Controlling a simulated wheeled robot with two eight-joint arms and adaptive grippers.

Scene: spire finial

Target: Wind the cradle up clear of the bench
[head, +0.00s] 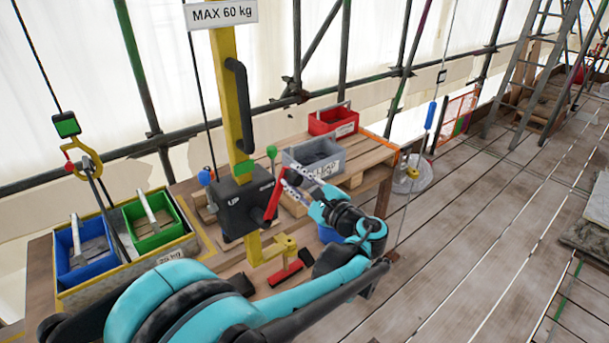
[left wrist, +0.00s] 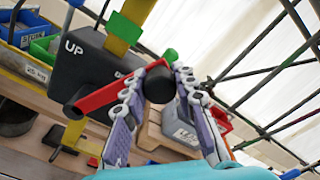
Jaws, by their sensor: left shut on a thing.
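The cradle (head: 183,247) is a shallow yellow-edged tray at the left of the head view, holding a blue crate (head: 70,262) and a green crate (head: 160,238). Slings rise from it to a yellow hook (head: 93,160). I cannot tell whether its underside touches the bench (head: 40,265). The black winch housing (head: 236,208), marked UP, sits on a yellow post and also shows in the left wrist view (left wrist: 85,65). Its red crank (left wrist: 105,95) ends in a black knob (left wrist: 159,86). My left gripper (head: 294,180) is shut on that knob. My right gripper is out of view.
A grey crate (head: 312,160) and a red crate (head: 333,121) stand on the pallet-like table behind the winch. A MAX 60 kg sign (head: 221,13) tops the post. Scaffold poles line the back. The plank floor (head: 470,240) at right is mostly clear.

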